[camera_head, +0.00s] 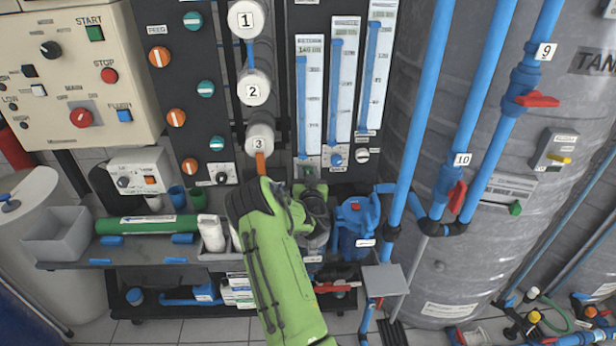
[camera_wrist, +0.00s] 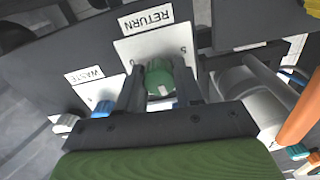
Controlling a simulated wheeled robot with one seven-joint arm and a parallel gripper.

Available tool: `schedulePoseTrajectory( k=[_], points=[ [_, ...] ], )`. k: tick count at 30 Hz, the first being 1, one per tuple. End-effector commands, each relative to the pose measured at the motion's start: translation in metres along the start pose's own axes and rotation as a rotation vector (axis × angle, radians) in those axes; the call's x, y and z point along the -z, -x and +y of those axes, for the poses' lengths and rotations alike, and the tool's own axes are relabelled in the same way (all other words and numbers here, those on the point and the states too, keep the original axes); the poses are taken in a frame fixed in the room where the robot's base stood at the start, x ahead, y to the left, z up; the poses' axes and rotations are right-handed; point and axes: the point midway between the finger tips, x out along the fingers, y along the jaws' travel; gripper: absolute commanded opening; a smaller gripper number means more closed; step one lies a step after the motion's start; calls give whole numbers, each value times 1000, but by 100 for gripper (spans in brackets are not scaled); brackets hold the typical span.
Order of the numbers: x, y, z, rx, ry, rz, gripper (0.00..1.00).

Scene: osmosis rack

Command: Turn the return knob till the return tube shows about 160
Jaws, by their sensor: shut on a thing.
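The return knob is green and sits between my two fingers in the wrist view (camera_wrist: 158,76), below an upside-down RETURN label (camera_wrist: 145,19) on a white dial plate. My gripper (camera_wrist: 160,92) is shut on this knob. In the head view my gripper (camera_head: 309,184) is at the foot of the leftmost gauge, and the knob is mostly hidden behind it. The return tube (camera_head: 308,100) is the leftmost of three white scales in the head view. Its blue column reaches close to the top of the scale. Its numbers are too small to read surely.
The blue waste knob (camera_wrist: 104,108) and a white knob (camera_wrist: 64,123) are beside my fingers. The waste tube (camera_head: 343,85) and a third tube (camera_head: 376,70) stand right of the return tube. The numbered white housings (camera_head: 259,138) are close to the left of my gripper.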

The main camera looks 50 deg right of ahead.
Motion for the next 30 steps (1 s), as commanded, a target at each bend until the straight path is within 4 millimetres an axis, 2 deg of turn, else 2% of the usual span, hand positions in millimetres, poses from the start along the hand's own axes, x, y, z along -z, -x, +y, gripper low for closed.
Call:
schedulePoseTrajectory(
  k=[13,30],
  points=[
    [0,0,0,0,233,-1,5],
    [0,0,0,0,269,-1,5]
  ],
)
